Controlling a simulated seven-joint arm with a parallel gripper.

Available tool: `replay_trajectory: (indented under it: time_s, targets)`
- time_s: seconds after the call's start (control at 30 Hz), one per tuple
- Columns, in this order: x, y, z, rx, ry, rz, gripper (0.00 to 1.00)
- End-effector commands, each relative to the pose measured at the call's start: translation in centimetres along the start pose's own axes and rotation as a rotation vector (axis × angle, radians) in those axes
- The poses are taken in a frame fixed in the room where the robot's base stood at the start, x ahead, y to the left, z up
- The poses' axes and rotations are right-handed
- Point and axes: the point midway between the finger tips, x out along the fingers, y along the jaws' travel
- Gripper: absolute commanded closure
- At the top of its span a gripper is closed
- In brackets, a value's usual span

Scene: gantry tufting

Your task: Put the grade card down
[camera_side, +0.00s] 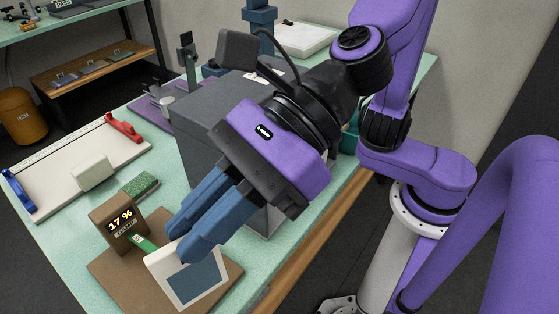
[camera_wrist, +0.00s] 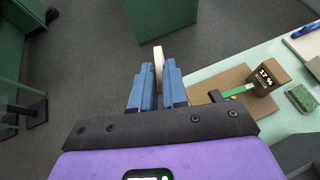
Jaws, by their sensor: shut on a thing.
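The grade card (camera_side: 165,262) is white with a blue-grey panel and faces the side camera, tilted. My gripper (camera_side: 188,238) is shut on it, with blue fingers on the card's upper part. In the wrist view the card (camera_wrist: 158,60) shows edge-on as a thin pale strip between the fingertips (camera_wrist: 159,78). In the side view it overlaps the brown board (camera_side: 113,282). In the wrist view it appears apart from the board, to its left and against the floor. The fingers hide part of the card.
A brown block reading "17 %" (camera_side: 118,220) stands on the board, with a green strip beside it. A green sponge-like pad (camera_side: 140,186), a white tray (camera_side: 50,178) and a large grey box (camera_side: 200,120) are close by. The mint table has little free room between them.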

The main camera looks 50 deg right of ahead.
Motion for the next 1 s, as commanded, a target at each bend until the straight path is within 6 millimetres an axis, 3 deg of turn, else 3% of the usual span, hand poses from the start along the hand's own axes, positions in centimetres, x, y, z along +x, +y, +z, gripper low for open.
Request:
replay_trajectory:
  time_s: [0.1, 0.17, 0.27, 0.33, 0.47, 0.7, 1.0]
  targets:
    - [0.0, 2.0, -0.4, -0.041, -0.001, 0.073, 1.00]
    - [0.1, 2.2, -0.5, -0.045, 0.000, 0.082, 1.00]
    - [0.8, 1.2, -0.4, -0.027, 0.000, 0.048, 1.00]
    - [1.6, -0.6, -0.2, 0.006, 0.001, -0.013, 1.00]
    - [3.3, -5.7, 0.1, 0.099, 0.002, -0.183, 1.00]
    - [4.7, -17.0, -0.7, 0.294, 0.002, -0.541, 1.00]
    - [2.6, -30.4, -4.0, 0.534, 0.000, -0.979, 1.00]
